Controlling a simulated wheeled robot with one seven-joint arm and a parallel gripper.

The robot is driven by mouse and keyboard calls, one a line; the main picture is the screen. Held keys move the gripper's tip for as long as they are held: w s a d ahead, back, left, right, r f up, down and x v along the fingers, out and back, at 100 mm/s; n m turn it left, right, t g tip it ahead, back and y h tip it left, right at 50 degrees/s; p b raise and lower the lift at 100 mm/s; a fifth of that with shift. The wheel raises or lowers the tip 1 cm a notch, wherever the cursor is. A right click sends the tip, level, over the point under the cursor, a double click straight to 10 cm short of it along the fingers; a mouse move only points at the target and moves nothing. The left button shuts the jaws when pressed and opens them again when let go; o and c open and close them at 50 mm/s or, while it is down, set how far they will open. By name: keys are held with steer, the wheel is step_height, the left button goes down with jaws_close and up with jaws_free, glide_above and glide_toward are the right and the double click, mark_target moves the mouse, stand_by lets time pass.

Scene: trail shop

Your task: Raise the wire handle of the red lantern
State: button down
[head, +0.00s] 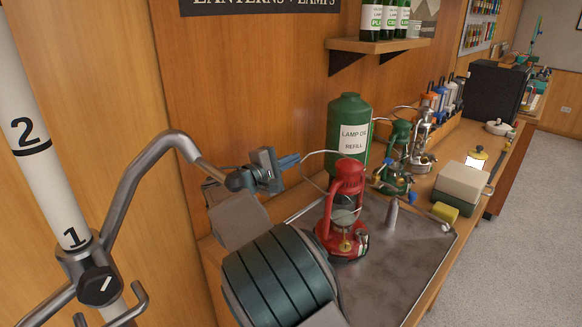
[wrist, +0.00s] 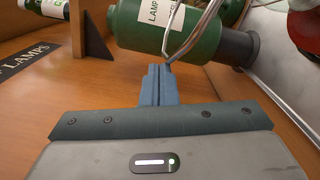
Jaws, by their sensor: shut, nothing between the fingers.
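The red lantern (head: 349,198) stands upright on a grey metal tray (head: 390,268) in the head view; part of its red body shows at the top right of the wrist view (wrist: 306,32). Its thin wire handle (head: 314,153) slants up and out to the left from the lantern's upper part. My gripper (head: 298,158) is left of the lantern, about level with its top, with blue fingers closed together and empty. In the wrist view the bent end of a silver wire (wrist: 182,52) lies right at the fingertips (wrist: 158,68). I cannot tell whether they touch.
A large green lamp oil bottle (head: 347,122) stands close behind the lantern. A green lantern (head: 397,160), a small grey cone (head: 391,217), a yellow sponge (head: 444,212) and a pale box (head: 460,185) are to the right. A wooden wall shelf (head: 378,45) is above. The tray's front is clear.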

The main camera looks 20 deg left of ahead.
steer(key=s+d+r+m+b, duration=0.5)
steer(key=d+r+m+b, duration=0.5)
steer(key=b, duration=1.3)
steer(key=d+m, duration=0.1)
steer(key=m, duration=0.4)
steer(key=shift+d+r+b, duration=0.35)
steer(key=shift+d, duration=0.05)
steer(key=shift+r, duration=0.1)
steer(key=s+a+r+p, duration=0.3)
steer(key=s+a, duration=0.3)
steer(key=s, duration=0.3)
steer(key=shift+a+p, duration=0.3)
steer(key=shift+p, duration=0.15)
steer(key=shift+r, duration=0.1)
